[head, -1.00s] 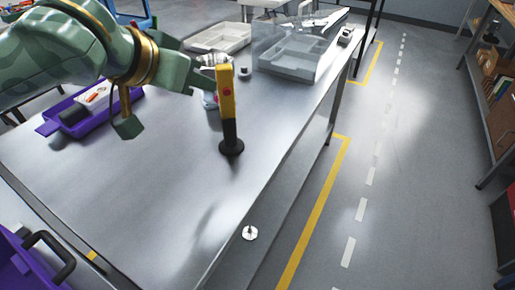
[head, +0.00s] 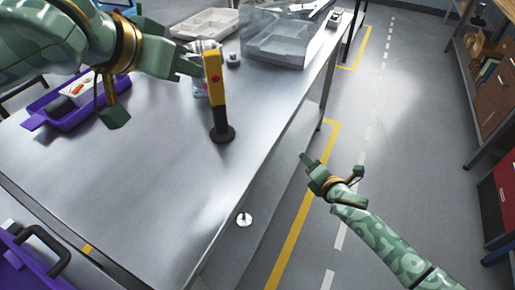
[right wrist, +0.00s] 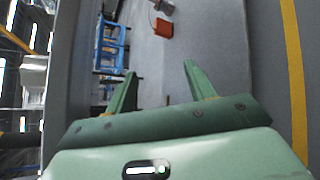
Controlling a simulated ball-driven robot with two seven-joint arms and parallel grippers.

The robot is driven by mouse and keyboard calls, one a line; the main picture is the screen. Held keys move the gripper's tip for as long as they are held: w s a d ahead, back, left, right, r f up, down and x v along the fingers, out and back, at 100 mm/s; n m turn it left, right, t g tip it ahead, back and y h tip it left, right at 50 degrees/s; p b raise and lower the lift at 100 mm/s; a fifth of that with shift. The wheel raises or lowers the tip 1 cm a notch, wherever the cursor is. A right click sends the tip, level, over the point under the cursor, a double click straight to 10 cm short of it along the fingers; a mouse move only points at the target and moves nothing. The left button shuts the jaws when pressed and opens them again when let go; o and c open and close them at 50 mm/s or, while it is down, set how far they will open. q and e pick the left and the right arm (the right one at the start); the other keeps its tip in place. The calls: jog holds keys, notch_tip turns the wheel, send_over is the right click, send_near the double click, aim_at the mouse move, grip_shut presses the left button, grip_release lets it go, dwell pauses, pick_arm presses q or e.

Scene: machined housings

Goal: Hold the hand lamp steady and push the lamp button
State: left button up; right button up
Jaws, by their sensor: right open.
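The hand lamp (head: 213,80) is yellow with a black lower part and stands upright on the table. A red lamp button (head: 214,78) shows on its near side. My left gripper (head: 158,94) is open, its two fingers spread wide. One finger reaches right, close beside the upper lamp; I cannot tell whether it touches. The other hangs left over the table. My right gripper (head: 331,164) is open and empty, right of the table edge above the floor. Its spread fingers also show in the right wrist view (right wrist: 160,80), with nothing between them.
The metal table (head: 150,190) is clear at the front. A purple tray (head: 50,112) lies left, a clear bin (head: 275,45) and a pale tray (head: 207,22) behind. A shelf (head: 490,85) stands far right.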

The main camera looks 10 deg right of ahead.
jog(key=w+a+r+n+t+y, duration=0.1)
jog(key=w+r+n, duration=0.1)
jog(key=r, duration=0.4)
jog(key=w+a+r+n+t, duration=0.1)
jog(key=w+r+n+t, duration=0.15)
jog(key=r, duration=0.35)
jog(key=n+g+y, duration=0.1)
jog(key=n+y, duration=0.4)
jog(key=n, duration=0.5)
send_near(216, 110)
jog(key=s+d+f, duration=0.2)
jog(key=d, duration=0.1)
jog(key=shift+s+d, duration=0.1)
jog(key=shift+s, duration=0.05)
jog(key=shift+a, duration=0.25)
jog(key=x, duration=1.6)
jog(key=shift+s+a, duration=0.1)
grip_shut()
pick_arm(q)
grip_shut()
pick_arm(e)
jog(key=c, duration=1.2)
grip_release()
jog(key=shift+o, duration=0.2)
jog(key=shift+f, duration=0.1)
